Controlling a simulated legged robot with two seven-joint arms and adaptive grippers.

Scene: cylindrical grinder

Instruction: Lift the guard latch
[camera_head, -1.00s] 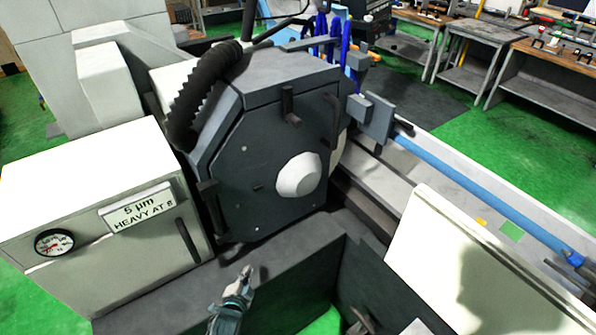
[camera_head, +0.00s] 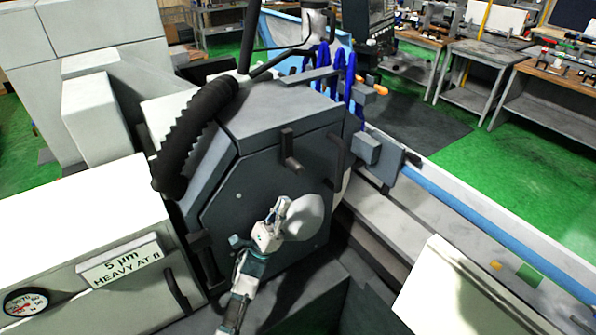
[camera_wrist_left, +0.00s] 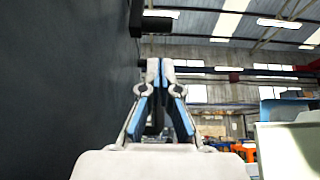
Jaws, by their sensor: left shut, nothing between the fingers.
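The dark grey grinder guard (camera_head: 235,230) stands in the middle of the head view. A dark latch-like handle (camera_head: 291,150) sticks out from its upper front face; I take it for the guard latch. A dark bar, likely the same handle, shows at the top of the left wrist view (camera_wrist_left: 155,24), above the fingertips. My left gripper (camera_head: 280,206) is in front of the guard face, below the handle and apart from it. It is shut and empty, its fingers meeting in the left wrist view (camera_wrist_left: 160,68). It partly covers the white round hub (camera_head: 306,216). My right gripper is not in view.
A ribbed black hose (camera_head: 195,135) bends down the guard's left side. A white cabinet with a gauge (camera_head: 25,302) stands at left. A grey bracket (camera_head: 367,148) sticks out right of the guard. A pale panel (camera_head: 450,295) stands at lower right.

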